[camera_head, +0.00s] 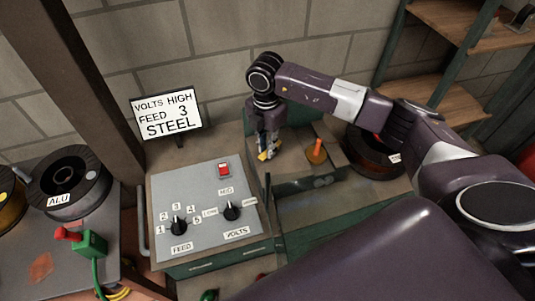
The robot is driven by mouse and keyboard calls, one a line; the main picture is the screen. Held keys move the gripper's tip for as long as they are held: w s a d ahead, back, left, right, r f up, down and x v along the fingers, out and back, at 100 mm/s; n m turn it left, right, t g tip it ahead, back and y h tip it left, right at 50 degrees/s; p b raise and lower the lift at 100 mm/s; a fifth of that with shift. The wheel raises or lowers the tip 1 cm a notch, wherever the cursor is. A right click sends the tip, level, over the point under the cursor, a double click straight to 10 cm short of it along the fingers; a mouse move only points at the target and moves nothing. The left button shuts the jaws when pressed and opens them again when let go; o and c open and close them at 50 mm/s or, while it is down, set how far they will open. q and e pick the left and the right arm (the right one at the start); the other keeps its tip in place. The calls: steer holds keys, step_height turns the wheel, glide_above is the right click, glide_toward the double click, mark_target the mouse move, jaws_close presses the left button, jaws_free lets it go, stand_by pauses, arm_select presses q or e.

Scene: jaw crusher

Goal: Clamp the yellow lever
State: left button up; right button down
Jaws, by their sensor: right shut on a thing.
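The yellow lever (263,156) shows as a small yellow piece at the fingertips of my right gripper, on top of the machine behind the control panel. My right gripper (268,150) points down and is shut on the yellow lever; its fingers hide most of it. My right arm comes in from the right and bends down at the wrist above the machine. My left gripper is not in view.
An orange-handled lever (317,150) stands just right of my right gripper. The control panel (207,205) with two knobs and a red switch (224,169) is in front. A sign (166,113) reads "VOLTS HIGH FEED 3 STEEL". Spools (70,182) lie left and right.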

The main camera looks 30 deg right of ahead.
steer(key=shift+w+a+m, duration=0.2)
steer(key=shift+w+m, duration=0.1)
steer(key=shift+m, duration=0.2)
steer(key=shift+w+m, duration=0.15)
steer(key=shift+m, duration=0.25)
steer(key=shift+w+m, duration=0.5)
steer(key=shift+m, duration=0.7)
steer(key=shift+w+m+b, duration=0.25)
steer(key=shift+m+b, duration=0.05)
steer(key=shift+m, duration=0.3)
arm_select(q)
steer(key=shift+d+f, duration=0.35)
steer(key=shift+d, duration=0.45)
arm_select(e)
steer(key=shift+w+d+m, duration=0.1)
steer(key=shift+w+m, duration=0.15)
steer(key=shift+m, duration=0.35)
steer(key=c, duration=1.9)
jaws_free()
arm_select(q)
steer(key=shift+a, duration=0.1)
